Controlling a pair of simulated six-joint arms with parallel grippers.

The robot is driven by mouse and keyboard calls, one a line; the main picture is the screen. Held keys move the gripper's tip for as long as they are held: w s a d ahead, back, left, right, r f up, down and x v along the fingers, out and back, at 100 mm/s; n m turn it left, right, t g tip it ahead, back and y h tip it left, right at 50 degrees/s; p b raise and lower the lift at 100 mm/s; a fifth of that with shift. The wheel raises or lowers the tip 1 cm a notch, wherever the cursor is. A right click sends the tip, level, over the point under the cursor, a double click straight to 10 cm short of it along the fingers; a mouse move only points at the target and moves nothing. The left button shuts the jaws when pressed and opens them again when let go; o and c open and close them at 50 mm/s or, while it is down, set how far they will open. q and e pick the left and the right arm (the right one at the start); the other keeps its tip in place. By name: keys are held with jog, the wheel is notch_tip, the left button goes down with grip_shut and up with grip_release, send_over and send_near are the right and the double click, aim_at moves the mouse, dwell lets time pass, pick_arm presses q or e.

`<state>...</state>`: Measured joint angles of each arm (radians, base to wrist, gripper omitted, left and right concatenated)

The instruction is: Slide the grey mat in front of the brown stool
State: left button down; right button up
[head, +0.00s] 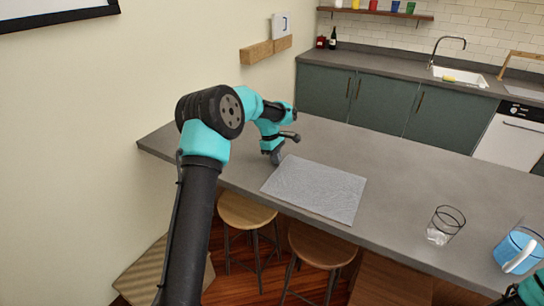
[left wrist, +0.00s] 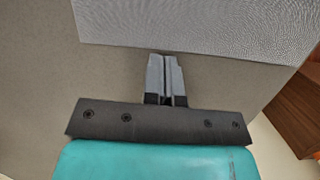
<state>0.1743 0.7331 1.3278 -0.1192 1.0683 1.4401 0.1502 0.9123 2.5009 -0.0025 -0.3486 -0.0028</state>
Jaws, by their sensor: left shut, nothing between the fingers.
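The grey mat (head: 315,190) lies flat on the grey counter (head: 410,190), its near edge close to the counter's front edge. The brown stool (head: 322,246) stands at the counter's front, below the mat's near right part; the counter hides part of it. My right gripper is not in view.
A lighter tan stool (head: 245,210) stands left of the brown one. A clear glass (head: 446,225) and a blue-filled pitcher (head: 518,250) stand on the counter at the right. The counter between mat and glass is clear. A sink (head: 460,77) is at the back.

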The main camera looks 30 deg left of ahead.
aim_at(290, 168)
pick_arm(q)
jog(key=d, duration=0.7)
jog(key=shift+a, duration=0.2)
jog(key=shift+a, duration=0.35)
jog(key=a, duration=0.3)
jog(key=shift+a+r, duration=0.2)
jog(key=shift+r, duration=0.15)
jog(key=v, duration=0.9)
jog(key=shift+r, duration=0.25)
